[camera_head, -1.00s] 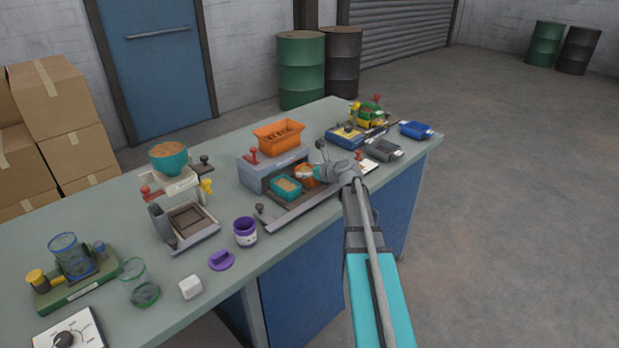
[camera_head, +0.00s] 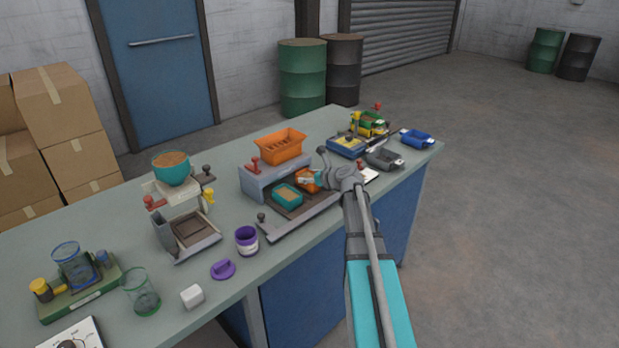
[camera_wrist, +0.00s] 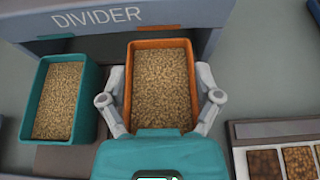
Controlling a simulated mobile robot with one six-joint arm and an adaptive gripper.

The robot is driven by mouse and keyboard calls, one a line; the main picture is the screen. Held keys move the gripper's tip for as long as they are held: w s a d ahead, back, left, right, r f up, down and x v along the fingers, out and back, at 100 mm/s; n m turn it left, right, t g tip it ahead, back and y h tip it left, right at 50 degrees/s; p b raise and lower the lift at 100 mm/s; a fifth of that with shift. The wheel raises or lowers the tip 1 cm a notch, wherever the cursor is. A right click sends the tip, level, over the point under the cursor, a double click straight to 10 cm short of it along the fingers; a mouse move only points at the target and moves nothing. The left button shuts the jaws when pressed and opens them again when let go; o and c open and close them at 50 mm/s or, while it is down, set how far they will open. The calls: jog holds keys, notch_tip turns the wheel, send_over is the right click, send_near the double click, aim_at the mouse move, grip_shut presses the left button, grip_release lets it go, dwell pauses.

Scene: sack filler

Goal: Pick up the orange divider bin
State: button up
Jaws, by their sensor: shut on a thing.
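The orange divider bin (camera_wrist: 161,88), full of pale grain, sits in the right opening of the grey divider (camera_wrist: 120,16), marked "DIVIDER". It also shows in the head view (camera_head: 306,179), partly hidden by my gripper (camera_head: 318,180). In the wrist view my gripper (camera_wrist: 162,100) has one finger on each side of the bin's near half and is shut on it. The bin looks level; whether it is clear of the base plate I cannot tell. A teal bin (camera_wrist: 67,98) with grain stands just left of it.
An orange hopper (camera_head: 281,146) sits on top of the divider (camera_head: 262,184). A tray with sample squares (camera_wrist: 275,150) lies close on the right. A purple cup (camera_head: 247,240) stands to the left, and a grey scoop (camera_head: 383,159) to the right, on the bench (camera_head: 115,222).

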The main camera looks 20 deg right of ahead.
jog(key=shift+r+p, duration=0.35)
jog(key=shift+r, duration=0.3)
jog(key=s+r+p, duration=1)
jog(key=s, duration=0.4)
jog(key=shift+d+r, duration=0.2)
jog(key=shift+d, duration=0.1)
jog(key=shift+d, duration=0.1)
dwell(0.4)
